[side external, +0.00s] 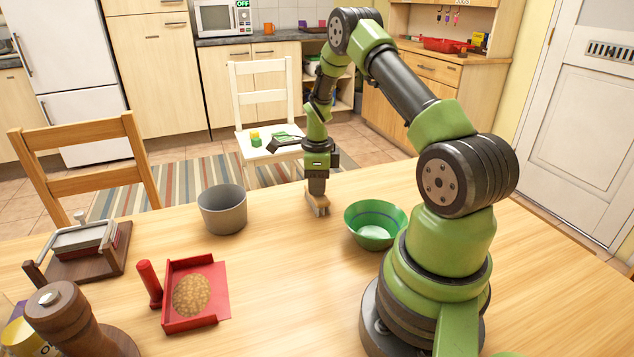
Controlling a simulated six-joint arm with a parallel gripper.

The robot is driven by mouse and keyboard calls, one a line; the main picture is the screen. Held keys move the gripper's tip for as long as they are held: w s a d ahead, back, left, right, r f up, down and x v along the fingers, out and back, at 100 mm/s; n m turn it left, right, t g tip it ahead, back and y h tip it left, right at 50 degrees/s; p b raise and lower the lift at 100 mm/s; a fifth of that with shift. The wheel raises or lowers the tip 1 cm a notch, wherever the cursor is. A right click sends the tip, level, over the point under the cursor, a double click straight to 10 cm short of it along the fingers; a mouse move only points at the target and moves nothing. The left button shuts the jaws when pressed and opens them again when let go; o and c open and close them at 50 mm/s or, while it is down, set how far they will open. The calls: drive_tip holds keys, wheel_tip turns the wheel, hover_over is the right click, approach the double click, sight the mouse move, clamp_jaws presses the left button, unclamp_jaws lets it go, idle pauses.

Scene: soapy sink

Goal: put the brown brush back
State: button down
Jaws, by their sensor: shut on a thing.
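The brown brush (318,205) is under my gripper (317,190), at the table's far side, between a grey pot and a green bowl. My gripper points down and is shut on the brush. The brush's pale bristles face down at the tabletop; I cannot tell whether they touch it. The upper part of the brush is hidden by the gripper.
A grey pot (222,210) stands left of the brush and a green bowl (375,224) right of it. A red dustpan (207,268) with a brown grainy pile (191,296) lies front left. A napkin holder (82,245) stands at left. The table's middle (290,285) is clear.

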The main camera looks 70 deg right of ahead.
drive_tip(key=c, duration=1)
unclamp_jaws()
wheel_tip(320, 180, up, 12)
drive_tip(key=s+a+r+n+t, duration=0.2)
drive_tip(key=a+r+n+t, duration=0.2)
drive_tip(key=a+r+n, duration=1.1)
drive_tip(key=s+a+n+t+y, duration=0.2)
drive_tip(key=s+a+n+t, duration=0.1)
drive_tip(key=s+a+n, duration=0.7)
drive_tip(key=shift+s+a+r+n, duration=0.25)
drive_tip(key=shift+a+n, duration=0.45)
drive_tip(key=shift+n, duration=0.5)
